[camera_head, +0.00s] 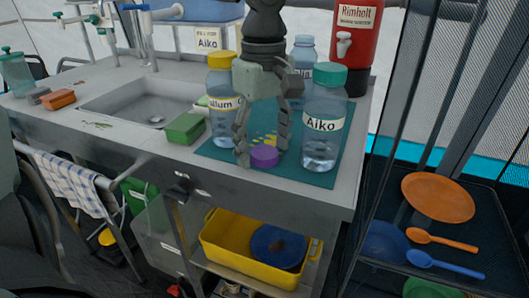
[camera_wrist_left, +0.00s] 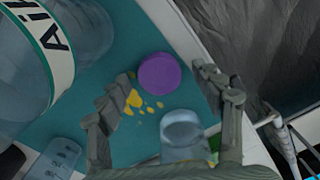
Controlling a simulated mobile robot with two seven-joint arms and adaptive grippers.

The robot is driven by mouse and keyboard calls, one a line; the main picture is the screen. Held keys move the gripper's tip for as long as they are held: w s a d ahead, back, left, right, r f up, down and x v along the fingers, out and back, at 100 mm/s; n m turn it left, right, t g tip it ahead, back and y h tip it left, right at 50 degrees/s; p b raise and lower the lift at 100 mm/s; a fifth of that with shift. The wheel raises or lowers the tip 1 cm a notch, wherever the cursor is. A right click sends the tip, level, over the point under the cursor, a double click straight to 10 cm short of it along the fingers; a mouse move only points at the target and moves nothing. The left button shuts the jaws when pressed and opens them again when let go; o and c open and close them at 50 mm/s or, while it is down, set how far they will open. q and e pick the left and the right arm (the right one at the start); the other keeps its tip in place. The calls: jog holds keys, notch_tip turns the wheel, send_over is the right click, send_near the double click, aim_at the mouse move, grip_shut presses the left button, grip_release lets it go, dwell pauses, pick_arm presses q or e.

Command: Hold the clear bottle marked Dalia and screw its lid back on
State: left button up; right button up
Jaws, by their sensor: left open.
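A purple lid (camera_head: 264,156) lies on the teal mat (camera_head: 225,152) near its front edge. It also shows in the left wrist view (camera_wrist_left: 159,74). My left gripper (camera_head: 262,163) points down over the mat, open, with the lid between and just beyond its fingertips in both views. Its fingers (camera_wrist_left: 170,85) look empty at the tips. In the left wrist view a clear, rounded vessel (camera_wrist_left: 183,138) shows low between the fingers; I cannot tell which one it is. No label reading Dalia is legible. My right gripper is out of view.
A teal-capped bottle marked Aiko (camera_head: 325,120) stands close right of the gripper, a yellow-capped bottle (camera_head: 222,95) close left. A green sponge (camera_head: 185,129) lies by the sink (camera_head: 128,97). A red dispenser (camera_head: 354,45) stands behind. The counter edge is near.

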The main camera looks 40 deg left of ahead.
aim_at(264, 151)
pick_arm(q)
jog(key=shift+c, duration=0.2)
jog(key=c, duration=0.7)
jog(key=shift+c, duration=0.3)
notch_tip(264, 151, up, 10)
